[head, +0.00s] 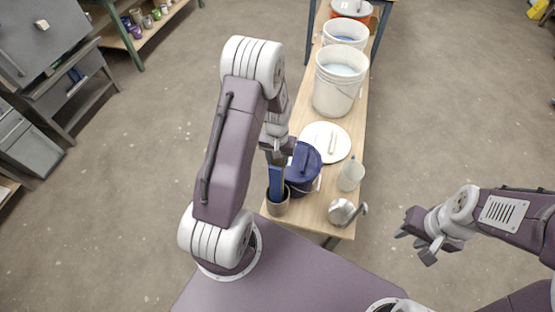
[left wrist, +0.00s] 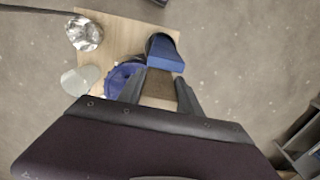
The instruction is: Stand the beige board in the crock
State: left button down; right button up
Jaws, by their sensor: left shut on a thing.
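My left gripper (head: 277,155) is above the crock. In the left wrist view its fingers (left wrist: 158,92) are shut on a brownish-beige board (left wrist: 158,88), seen end-on beside the blue one. The board's lower part is hidden, so I cannot tell how far it reaches into the crock. My right gripper (head: 416,247) is open and empty, off the bench's right side.
A dark blue lidded bucket (head: 303,168) stands close beside the crock. White buckets (head: 335,90) stand farther back.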

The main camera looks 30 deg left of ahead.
pick_arm(q)
jog(key=c, duration=0.7)
grip_release()
jog(key=shift+c, duration=0.5)
jog(key=shift+r+p, duration=0.25)
jog(key=shift+p, duration=0.8)
notch_tip(320, 180, up, 10)
jog(key=p, duration=0.7)
jog(key=shift+f+p, duration=0.2)
jog(key=shift+p, duration=0.1)
